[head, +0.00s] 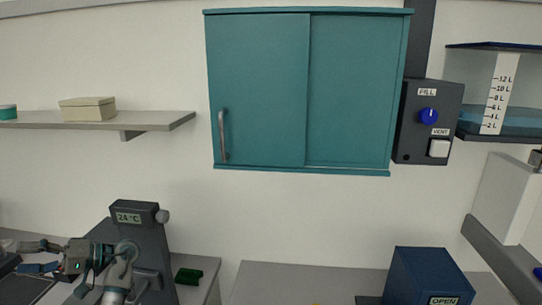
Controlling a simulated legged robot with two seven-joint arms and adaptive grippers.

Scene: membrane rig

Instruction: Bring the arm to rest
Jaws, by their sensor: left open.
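My left gripper (32,257) is at the lower left of the head view, with its fingers pointing left and spread apart. It is open and no object shows between its fingers. My left arm rises from the bottom edge, in front of a dark grey unit (139,222) with a "24 °C" display and a side knob. Whether the gripper touches the dark flat surface below it I cannot tell. My right gripper is not in view.
A teal sliding-door cabinet (258,90) hangs on the wall. Right of it are a FILL/VENT panel (428,120) and a water tank (500,122). A shelf (155,119) holds a beige box (87,108). A blue "OPEN" box (430,272) stands on the grey counter (290,280). A dark green object (189,276) lies near the unit.

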